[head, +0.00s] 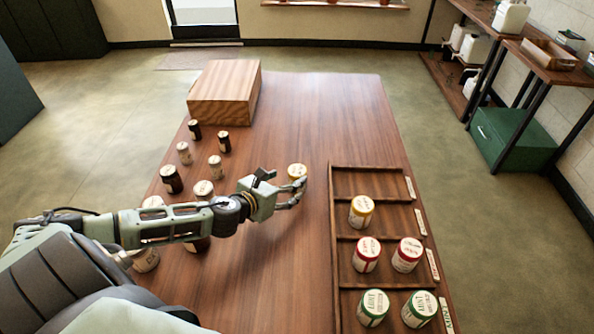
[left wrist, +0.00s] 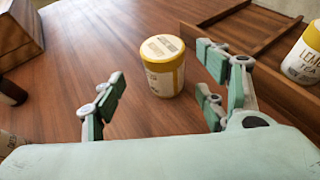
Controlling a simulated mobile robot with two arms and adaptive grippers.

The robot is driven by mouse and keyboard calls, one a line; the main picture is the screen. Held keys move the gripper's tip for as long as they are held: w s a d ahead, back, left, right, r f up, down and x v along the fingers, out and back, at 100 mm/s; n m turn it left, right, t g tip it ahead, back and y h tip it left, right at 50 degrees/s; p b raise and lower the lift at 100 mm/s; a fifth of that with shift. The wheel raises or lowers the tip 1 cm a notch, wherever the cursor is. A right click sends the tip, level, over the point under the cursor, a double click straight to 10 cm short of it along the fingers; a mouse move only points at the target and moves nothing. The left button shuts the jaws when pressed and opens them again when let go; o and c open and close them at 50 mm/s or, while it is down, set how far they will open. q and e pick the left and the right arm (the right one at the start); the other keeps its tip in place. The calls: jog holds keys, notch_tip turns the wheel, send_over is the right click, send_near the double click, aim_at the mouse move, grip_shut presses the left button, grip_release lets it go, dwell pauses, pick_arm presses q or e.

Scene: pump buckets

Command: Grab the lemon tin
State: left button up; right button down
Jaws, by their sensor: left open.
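A white tin with a yellow lid rim (head: 297,171) stands upright on the table left of the tray; its label is too small to read. It shows in the left wrist view (left wrist: 163,68), ahead of my left gripper and roughly in line with the gap between its fingers. My left gripper (head: 286,186) is open and empty, just short of the tin. Another yellow-rimmed tin (head: 361,211) stands in the tray; its label reads like lemon tea in the left wrist view (left wrist: 302,58). My right gripper is out of view.
The wooden tray (head: 334,262) on the right has labelled compartments, with two red tins (head: 366,254) and two green tins (head: 373,307) in lower ones. The top compartment is empty. Several dark and white containers (head: 171,179) stand at left, near a wooden box (head: 224,94).

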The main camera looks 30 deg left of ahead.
aim_at(297, 176)
pick_arm(q)
jog(key=shift+w+d+f, duration=0.1)
jog(key=shift+w+d, duration=0.05)
jog(key=shift+w, duration=0.25)
jog(key=shift+w+d+f, duration=0.1)
jog(key=shift+w, duration=0.3)
jog(key=shift+p+x, duration=0.45)
jog(key=shift+x, duration=1.85)
jog(key=shift+c, duration=0.2)
jog(key=c, duration=1.3)
